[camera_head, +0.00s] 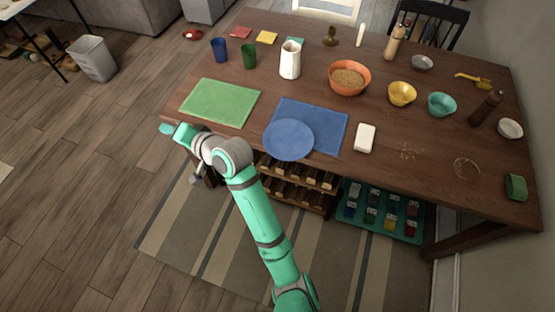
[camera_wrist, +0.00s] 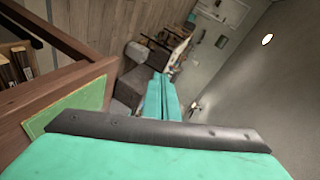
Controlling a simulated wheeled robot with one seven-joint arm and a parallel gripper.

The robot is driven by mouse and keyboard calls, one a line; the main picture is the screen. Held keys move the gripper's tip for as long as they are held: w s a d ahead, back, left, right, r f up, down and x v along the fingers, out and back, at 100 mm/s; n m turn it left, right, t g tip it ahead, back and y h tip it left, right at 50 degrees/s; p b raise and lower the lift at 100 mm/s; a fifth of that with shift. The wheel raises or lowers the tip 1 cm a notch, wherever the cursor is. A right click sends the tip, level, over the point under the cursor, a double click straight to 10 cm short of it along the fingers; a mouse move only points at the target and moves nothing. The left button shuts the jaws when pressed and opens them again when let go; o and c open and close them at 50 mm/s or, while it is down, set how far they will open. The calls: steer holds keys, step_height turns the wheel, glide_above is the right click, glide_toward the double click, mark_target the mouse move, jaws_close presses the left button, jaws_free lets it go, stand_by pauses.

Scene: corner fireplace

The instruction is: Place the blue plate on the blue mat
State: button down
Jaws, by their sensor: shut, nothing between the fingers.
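The blue plate (camera_head: 288,140) lies on the table in the head view. It covers the lower left part of the blue mat (camera_head: 328,119) and reaches past the mat's front edge, near the table's front edge. My gripper (camera_head: 164,128) is left of the plate, at the table's front left corner, apart from the plate and mat. In the wrist view my gripper (camera_wrist: 166,97) shows its fingers together with nothing between them. The plate and blue mat are not seen in the wrist view.
A green mat (camera_head: 220,102) lies left of the blue mat, close to my arm. A white block-like object (camera_head: 365,138) lies right of the blue mat. A white pitcher (camera_head: 290,60) and an orange bowl (camera_head: 349,77) stand behind. Wine racks (camera_head: 297,185) are below the table.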

steer(key=s+d+f+g+h, duration=0.1)
steer(key=d+f+g+h, duration=0.25)
steer(key=d, duration=0.65)
steer(key=d+f+m+g+h, duration=0.1)
steer(key=d+f+g+h, duration=0.15)
steer(key=d+h, duration=0.45)
steer(key=s+d+f+g+h, duration=0.1)
steer(key=d+f+g+h, duration=0.15)
steer(key=d, duration=0.95)
steer(key=w+d+f, duration=0.1)
steer(key=w+f, duration=0.3)
steer(key=f, duration=0.6)
steer(key=shift+w+f+t, duration=0.15)
steer(key=shift+f+t, duration=0.1)
steer(key=shift+t, duration=0.2)
steer(key=shift+d, duration=0.15)
